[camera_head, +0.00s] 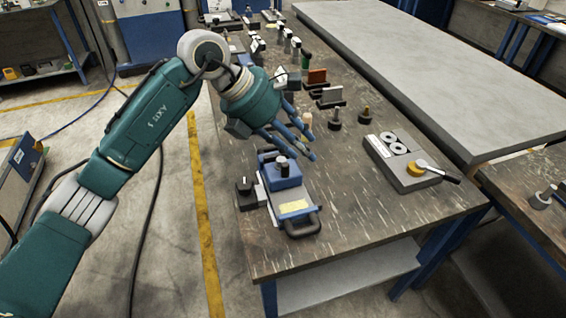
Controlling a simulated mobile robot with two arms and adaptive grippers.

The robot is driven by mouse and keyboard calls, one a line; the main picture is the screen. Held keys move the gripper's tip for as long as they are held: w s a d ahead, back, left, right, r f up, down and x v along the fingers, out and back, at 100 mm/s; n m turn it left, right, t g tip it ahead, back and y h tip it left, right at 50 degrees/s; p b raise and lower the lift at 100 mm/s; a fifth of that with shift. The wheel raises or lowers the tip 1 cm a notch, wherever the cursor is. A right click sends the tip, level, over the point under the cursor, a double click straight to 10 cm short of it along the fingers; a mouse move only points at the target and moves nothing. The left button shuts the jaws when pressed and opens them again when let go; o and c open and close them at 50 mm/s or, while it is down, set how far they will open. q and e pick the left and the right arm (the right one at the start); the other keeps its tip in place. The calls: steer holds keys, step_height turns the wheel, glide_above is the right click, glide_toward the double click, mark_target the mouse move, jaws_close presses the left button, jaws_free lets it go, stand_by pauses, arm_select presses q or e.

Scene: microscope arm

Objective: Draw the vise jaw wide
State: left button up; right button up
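A blue and grey device (290,192) stands near the front left of the worktable. It has a dark round knob (282,166) on top, a yellow label and a black handle at its front end. It looks like the vise, but I cannot make out its jaw or how wide it stands. My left gripper (311,147) hangs just behind and above it, with its blue fingers apart and pointing down to the right. Nothing shows held between them, and it looks clear of the device. My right gripper is not in view.
A small dark box with a knob (245,193) stands left of the device. A grey panel (402,166) with two white discs and a yellow-based lever lies to the right. Dark-based knobs (365,115), small blocks and several tools stand farther back. The table's front right is clear.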

mark_target(284, 165)
arm_select(q)
steer(key=w+a+y, duration=0.2)
steer(key=a+y, duration=0.1)
steer(key=a, duration=0.4)
steer(key=shift+t, duration=0.3)
steer(key=p+x, duration=0.1)
steer(key=x, duration=0.9)
steer(key=shift+w+a+f+p, duration=0.1)
steer(key=shift+w+f+p, duration=0.05)
steer(key=shift+f+p, duration=0.2)
jaws_close()
